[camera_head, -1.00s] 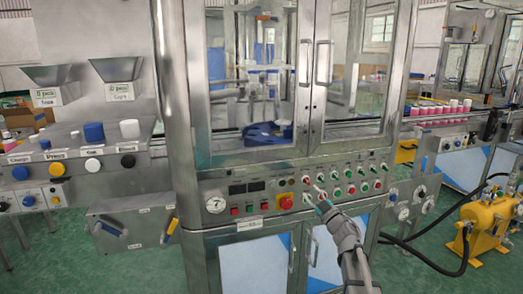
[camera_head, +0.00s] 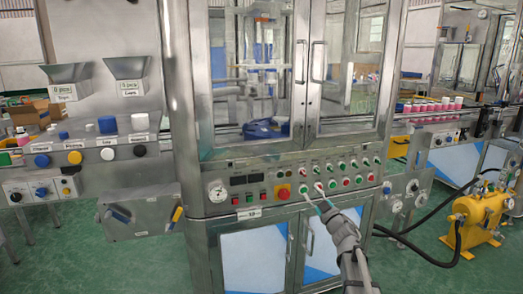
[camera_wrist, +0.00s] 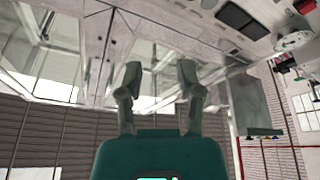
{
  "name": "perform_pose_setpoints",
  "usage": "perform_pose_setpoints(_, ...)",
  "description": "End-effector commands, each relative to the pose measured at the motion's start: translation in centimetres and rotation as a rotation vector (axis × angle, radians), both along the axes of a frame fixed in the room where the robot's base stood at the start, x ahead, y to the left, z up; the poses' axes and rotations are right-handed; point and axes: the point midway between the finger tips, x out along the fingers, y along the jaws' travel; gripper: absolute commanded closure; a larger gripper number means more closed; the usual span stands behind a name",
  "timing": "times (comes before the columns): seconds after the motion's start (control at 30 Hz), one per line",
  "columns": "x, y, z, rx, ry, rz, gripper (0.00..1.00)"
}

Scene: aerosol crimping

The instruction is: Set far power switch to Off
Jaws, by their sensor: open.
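The steel control panel (camera_head: 215,185) of the glass-doored machine carries rows of small red and green buttons and light-coloured knobs. No label marks a far power switch legibly, so I cannot tell which control it is or its position. My gripper (camera_head: 311,190) is in front of this panel, right of the red emergency stop (camera_head: 283,192). Its fingers overlap the buttons in the picture, and contact cannot be judged. In the wrist view my gripper (camera_wrist: 159,73) has its fingers spread with nothing between them.
Glass doors (camera_head: 345,70) with long handles rise above the panel. A bench with coloured knobs (camera_head: 108,154) stands left, with a smaller knob box (camera_head: 40,190) below. A yellow pump (camera_head: 482,220) with black hoses stands right. Green floor is free in front.

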Motion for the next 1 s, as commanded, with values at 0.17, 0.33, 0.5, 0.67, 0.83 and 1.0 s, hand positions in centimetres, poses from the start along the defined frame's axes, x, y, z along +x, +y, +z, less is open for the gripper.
perform_pose_setpoints(0.17, 0.1, -0.5, -0.2, 0.02, 0.021, -0.05, 0.53)
perform_pose_setpoints(0.33, 0.2, -1.3, -0.6, 0.044, 0.054, -0.121, 0.53)
perform_pose_setpoints(0.5, 0.2, -2.6, -1.3, 0.077, 0.107, -0.216, 0.53)
perform_pose_setpoints(0.67, -0.1, -4.3, -2.9, 0.122, 0.201, -0.346, 0.53)
perform_pose_setpoints(0.83, -1.2, -6.2, -5.5, 0.172, 0.344, -0.496, 0.53)
perform_pose_setpoints(1.0, -2.9, -7.4, -8.6, 0.207, 0.51, -0.622, 0.53)
